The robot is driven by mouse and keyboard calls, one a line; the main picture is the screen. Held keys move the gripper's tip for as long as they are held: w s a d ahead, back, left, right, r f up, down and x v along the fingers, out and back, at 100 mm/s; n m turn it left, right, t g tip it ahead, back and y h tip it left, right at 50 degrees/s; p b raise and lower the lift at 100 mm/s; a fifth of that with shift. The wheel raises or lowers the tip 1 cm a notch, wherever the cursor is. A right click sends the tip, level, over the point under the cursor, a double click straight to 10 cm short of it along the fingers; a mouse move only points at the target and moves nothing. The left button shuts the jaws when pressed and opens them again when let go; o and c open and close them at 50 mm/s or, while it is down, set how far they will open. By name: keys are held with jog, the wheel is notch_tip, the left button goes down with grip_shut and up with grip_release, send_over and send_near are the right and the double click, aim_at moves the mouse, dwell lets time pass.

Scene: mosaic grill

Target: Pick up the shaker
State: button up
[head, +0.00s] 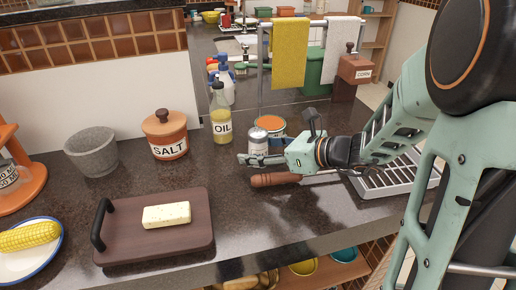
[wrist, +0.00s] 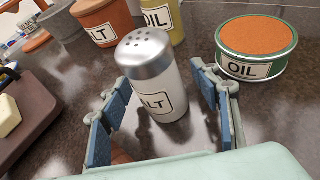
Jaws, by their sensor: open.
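The shaker (wrist: 155,85) is a white cylinder with a silver perforated cap and a label whose visible letters read "ALT". It stands upright on the dark counter. In the head view the shaker (head: 258,142) is partly hidden by my gripper (head: 270,160). In the wrist view my gripper (wrist: 160,115) is open, with one blue-padded finger on each side of the shaker's lower body. Gaps show between the pads and the shaker, mainly on the right.
A green tin with an orange top (wrist: 258,45) stands close right of the shaker. An oil bottle (head: 221,125) and salt pot (head: 166,137) stand behind left. A wooden-handled tool (head: 275,180) lies in front. A board with butter (head: 150,245) is at front left.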

jog(key=c, duration=1.4)
jog(key=shift+o, duration=0.2)
jog(key=shift+r, duration=0.1)
